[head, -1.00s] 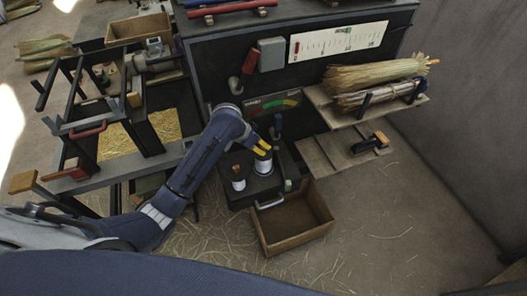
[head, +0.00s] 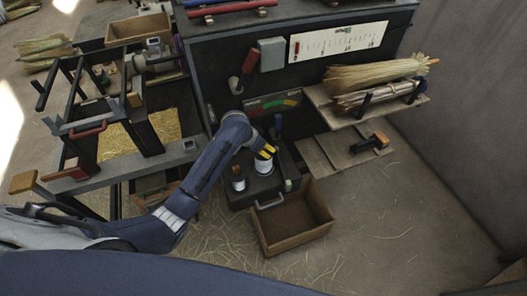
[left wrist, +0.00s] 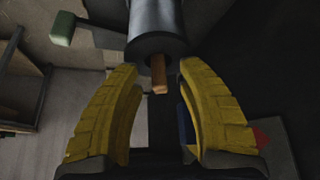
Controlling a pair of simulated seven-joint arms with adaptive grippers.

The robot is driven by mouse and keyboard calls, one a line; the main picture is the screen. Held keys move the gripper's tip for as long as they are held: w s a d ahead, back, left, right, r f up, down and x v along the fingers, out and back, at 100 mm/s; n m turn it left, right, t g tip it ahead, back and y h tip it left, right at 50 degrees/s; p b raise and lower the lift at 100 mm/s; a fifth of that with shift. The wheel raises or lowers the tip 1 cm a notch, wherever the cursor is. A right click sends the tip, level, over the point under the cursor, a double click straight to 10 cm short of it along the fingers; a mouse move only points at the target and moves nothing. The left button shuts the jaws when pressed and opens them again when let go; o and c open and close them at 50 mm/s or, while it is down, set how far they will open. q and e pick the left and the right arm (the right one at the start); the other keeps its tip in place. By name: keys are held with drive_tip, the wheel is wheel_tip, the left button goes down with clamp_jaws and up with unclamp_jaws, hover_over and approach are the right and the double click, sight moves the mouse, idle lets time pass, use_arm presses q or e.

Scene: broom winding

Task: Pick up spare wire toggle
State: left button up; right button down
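A small wooden peg, which looks like the wire toggle (left wrist: 158,75), sticks out of the end of a dark grey cylinder (left wrist: 157,25) in the left wrist view. My left gripper (left wrist: 158,68) has its two yellow fingers spread, one on each side of the peg, with gaps showing. In the head view my left gripper (head: 267,151) is just above the right white spool (head: 263,167) on a black box; its fingers partly hide the spool's top. A second spool (head: 238,181) with a brown top stands to the left. My right gripper is not in view.
An open wooden drawer or box (head: 290,222) with a grey handle lies in front of the black box (head: 270,186). A shelf with straw bundles (head: 375,78) is at right. Open floor lies at the lower right.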

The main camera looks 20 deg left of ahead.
use_arm(q)
clamp_jaws()
idle(0.3)
wheel_tip(320, 180, up, 20)
idle(0.7)
